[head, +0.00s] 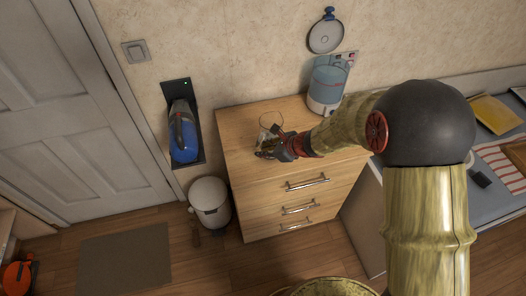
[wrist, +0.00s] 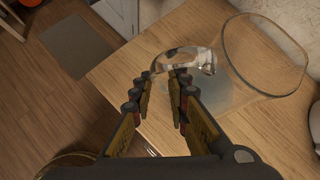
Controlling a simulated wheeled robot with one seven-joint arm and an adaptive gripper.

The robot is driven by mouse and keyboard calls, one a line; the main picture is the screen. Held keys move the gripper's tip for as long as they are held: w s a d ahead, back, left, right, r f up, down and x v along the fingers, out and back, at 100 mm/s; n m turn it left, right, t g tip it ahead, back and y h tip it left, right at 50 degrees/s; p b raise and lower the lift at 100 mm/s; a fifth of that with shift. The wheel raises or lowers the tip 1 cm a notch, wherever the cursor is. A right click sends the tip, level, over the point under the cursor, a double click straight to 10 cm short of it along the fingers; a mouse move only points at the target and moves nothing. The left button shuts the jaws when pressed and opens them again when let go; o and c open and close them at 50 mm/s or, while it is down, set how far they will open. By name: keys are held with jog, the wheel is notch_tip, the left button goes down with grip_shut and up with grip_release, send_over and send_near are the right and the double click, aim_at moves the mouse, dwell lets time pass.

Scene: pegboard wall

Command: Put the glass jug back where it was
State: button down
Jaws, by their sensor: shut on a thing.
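The clear glass jug (head: 271,122) is at the left part of the wooden drawer unit's top (head: 240,115). In the wrist view its wide round rim (wrist: 264,93) is at the upper right and its handle side (wrist: 185,60) is nearer my fingers. My gripper (head: 270,146) is shut on the jug, coming from the right in the head view. In the wrist view the fingertips (wrist: 163,76) are at the handle side. I cannot tell whether the jug's base touches the wood.
A blue-walled container (head: 328,82) stands at the back right of the unit, below a round lid (head: 325,37) on a wall hook. A blue handheld device (head: 183,132) hangs on a wall mount. A white bin (head: 209,200) stands left of the unit.

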jog(key=shift+r, duration=0.2)
jog(key=c, duration=2.2)
grip_release()
jog(key=shift+f, duration=0.3)
jog(key=o, duration=0.5)
jog(key=shift+r, duration=0.2)
